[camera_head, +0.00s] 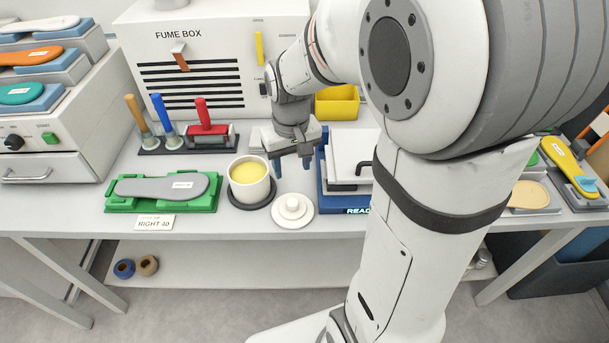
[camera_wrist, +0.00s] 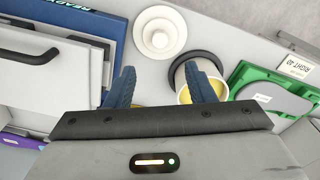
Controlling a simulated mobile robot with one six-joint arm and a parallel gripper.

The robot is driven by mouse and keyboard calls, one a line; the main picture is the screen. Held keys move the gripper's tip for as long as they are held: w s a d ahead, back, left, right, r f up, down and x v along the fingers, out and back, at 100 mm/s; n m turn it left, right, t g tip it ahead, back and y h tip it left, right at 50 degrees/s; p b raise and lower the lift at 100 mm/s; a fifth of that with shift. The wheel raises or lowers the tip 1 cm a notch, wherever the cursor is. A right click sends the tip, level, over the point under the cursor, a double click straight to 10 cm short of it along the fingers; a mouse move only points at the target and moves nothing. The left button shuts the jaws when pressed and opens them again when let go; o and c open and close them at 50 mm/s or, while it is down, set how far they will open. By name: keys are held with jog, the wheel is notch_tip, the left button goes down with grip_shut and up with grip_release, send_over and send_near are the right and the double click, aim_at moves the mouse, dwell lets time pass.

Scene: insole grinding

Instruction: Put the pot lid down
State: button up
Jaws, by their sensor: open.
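The white round pot lid (camera_head: 292,208) with a knob on top lies flat on the grey table. It also shows in the wrist view (camera_wrist: 160,32), beyond my fingertips. The white pot (camera_head: 248,180) stands to the left of the lid, uncovered, with yellow contents, on a dark round base. The pot (camera_wrist: 200,85) is partly hidden behind a finger in the wrist view. My gripper (camera_head: 292,168) is above the table, behind the lid and to the right of the pot. Its blue fingers (camera_wrist: 163,85) are apart with nothing held between them.
A green tray (camera_head: 208,204) with a grey insole lies left of the pot. A blue-based device (camera_head: 325,195) with a white top stands close on the right. Brushes in a dark rack (camera_head: 150,150) and the fume box (camera_head: 195,70) stand behind. The table's front edge is near the lid.

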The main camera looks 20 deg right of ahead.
jog(key=s+r+t, duration=0.1)
jog(key=s+r, duration=0.2)
jog(key=s, duration=0.3)
jog(key=s+r+t, duration=0.2)
jog(key=s+r, duration=0.1)
jog(key=s, duration=0.4)
jog(key=shift+s+r+m, duration=0.15)
jog(key=shift+r+m, duration=0.15)
jog(key=shift+m, duration=0.1)
